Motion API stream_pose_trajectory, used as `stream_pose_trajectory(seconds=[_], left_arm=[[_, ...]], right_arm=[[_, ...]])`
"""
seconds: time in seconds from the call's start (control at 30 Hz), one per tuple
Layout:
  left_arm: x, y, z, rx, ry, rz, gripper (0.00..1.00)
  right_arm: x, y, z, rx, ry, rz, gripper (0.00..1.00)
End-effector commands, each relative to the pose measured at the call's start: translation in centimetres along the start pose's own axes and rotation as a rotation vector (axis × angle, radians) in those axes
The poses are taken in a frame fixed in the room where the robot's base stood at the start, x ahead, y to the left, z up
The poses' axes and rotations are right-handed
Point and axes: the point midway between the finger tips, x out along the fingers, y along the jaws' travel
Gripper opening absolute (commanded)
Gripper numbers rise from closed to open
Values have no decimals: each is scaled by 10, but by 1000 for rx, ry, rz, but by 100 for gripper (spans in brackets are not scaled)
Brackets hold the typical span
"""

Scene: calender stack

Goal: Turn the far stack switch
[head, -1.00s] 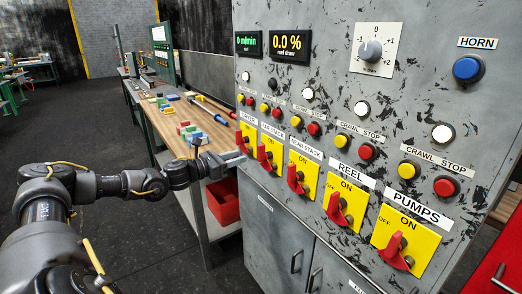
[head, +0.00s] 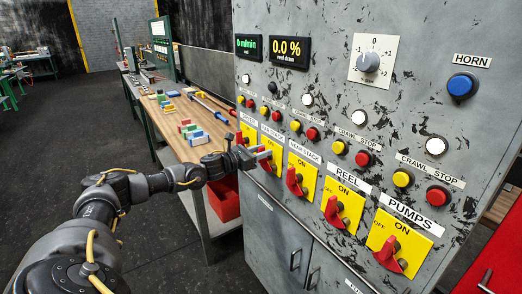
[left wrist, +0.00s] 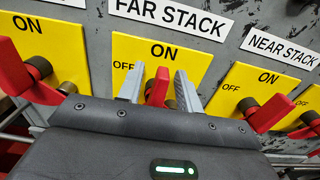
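The far stack switch has a yellow plate (left wrist: 203,57) under a "FAR STACK" label (left wrist: 170,14), marked ON and OFF, with a red handle (left wrist: 157,88). In the head view its yellow plate (head: 275,147) is partly covered by my left gripper (head: 266,154). In the left wrist view my left gripper (left wrist: 159,88) is open. One grey finger is on each side of the red handle, with small gaps visible. The lower part of the handle and its pivot are hidden behind the gripper body. My right gripper is in neither view.
The near stack switch (head: 293,181) is close on the right, and another red-handled switch (left wrist: 30,75) is close on the left. Reel (head: 337,212) and pumps (head: 388,255) switches follow along the grey cabinet. A workbench (head: 171,137) with coloured blocks stands behind my left arm.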

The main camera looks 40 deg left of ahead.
Motion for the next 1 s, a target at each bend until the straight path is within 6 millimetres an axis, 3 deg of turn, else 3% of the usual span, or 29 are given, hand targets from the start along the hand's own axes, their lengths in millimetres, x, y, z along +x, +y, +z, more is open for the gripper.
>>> stream_pose_trajectory(seconds=[0.2,0.5,1.0], left_arm=[[0,0,0,0,0,0,35],[0,0,0,-1,1,0,0],[-1,5,-3,-127,0,1,0]], right_arm=[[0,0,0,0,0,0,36],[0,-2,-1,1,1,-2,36],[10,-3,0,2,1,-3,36]])
